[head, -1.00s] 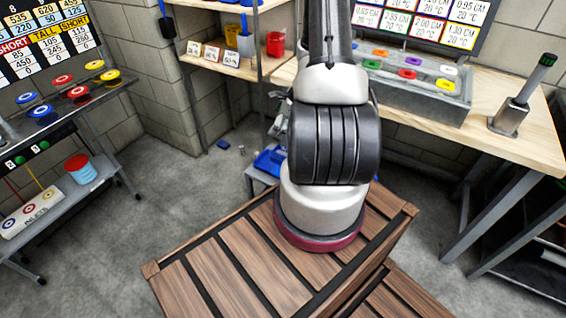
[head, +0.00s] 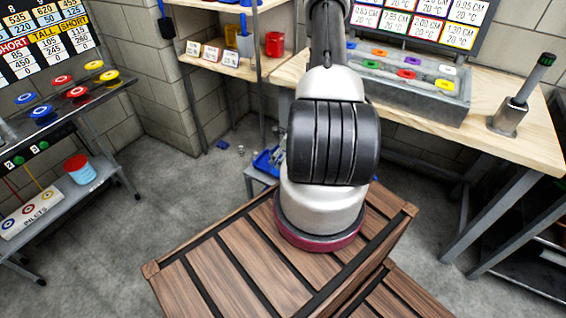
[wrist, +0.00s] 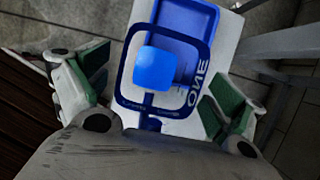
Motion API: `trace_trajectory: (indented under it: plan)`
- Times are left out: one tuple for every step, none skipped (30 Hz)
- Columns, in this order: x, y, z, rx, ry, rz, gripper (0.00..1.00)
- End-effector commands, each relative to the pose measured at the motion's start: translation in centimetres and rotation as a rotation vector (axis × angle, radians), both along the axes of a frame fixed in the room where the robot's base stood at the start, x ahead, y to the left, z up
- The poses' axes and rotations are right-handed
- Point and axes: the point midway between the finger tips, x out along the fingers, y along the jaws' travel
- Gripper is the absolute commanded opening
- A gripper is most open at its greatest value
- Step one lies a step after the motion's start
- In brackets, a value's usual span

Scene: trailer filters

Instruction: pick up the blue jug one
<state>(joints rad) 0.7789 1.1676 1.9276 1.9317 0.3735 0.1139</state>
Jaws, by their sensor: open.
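A blue object (wrist: 188,18) with a dark blue square frame around a bright blue block sits on a white surface marked "ONE". I take it for the blue jug, but its full shape is unclear from above. In the head view a blue thing (head: 264,162) shows on a low stand behind my arm, partly hidden. My gripper (wrist: 155,95) is open in the wrist view, its green-padded fingers on either side of the blue frame. No contact is visible. The gripper is hidden by my arm in the head view.
The wooden crate (head: 215,275) stands in front. The workbench (head: 480,130) is at right, with a grey block of colored rings on it. A shelf (head: 225,62) with a red cup is behind. A cart (head: 65,205) stands left. Small items lie on the open floor.

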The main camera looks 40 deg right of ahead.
Motion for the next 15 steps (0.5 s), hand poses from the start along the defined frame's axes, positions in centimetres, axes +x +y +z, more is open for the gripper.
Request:
trace_trajectory:
  plan:
    - [0.01,-0.01,0.03,0.000,0.000,0.000,0.95]
    - [0.01,-0.01,0.04,0.000,0.000,0.000,0.95]
    - [0.00,-0.01,0.04,0.000,0.000,0.000,0.95]
    - [0.00,-0.01,0.04,0.000,0.000,0.000,0.95]
    - [-0.01,0.00,0.04,0.000,0.000,0.000,0.89]
    - [-0.01,-0.01,0.05,0.000,0.000,0.000,0.82]
    - [-0.01,0.00,0.05,0.000,0.000,0.000,0.76]
    - [-0.01,0.00,0.05,0.000,0.000,0.000,0.71]
    - [-0.01,0.00,0.06,0.000,0.000,0.000,0.64]
    - [-0.01,0.00,0.06,0.000,0.000,0.000,0.58]
    - [-0.01,0.00,0.06,0.000,0.000,0.000,0.53]
    - [-0.02,-0.01,0.07,0.000,0.000,0.000,0.47]
    - [-0.02,-0.01,0.07,0.000,0.000,0.000,0.47]
    - [-0.02,-0.01,0.07,0.000,0.000,0.000,0.47]
    - [0.00,-0.01,0.07,0.000,-0.001,0.000,0.43]
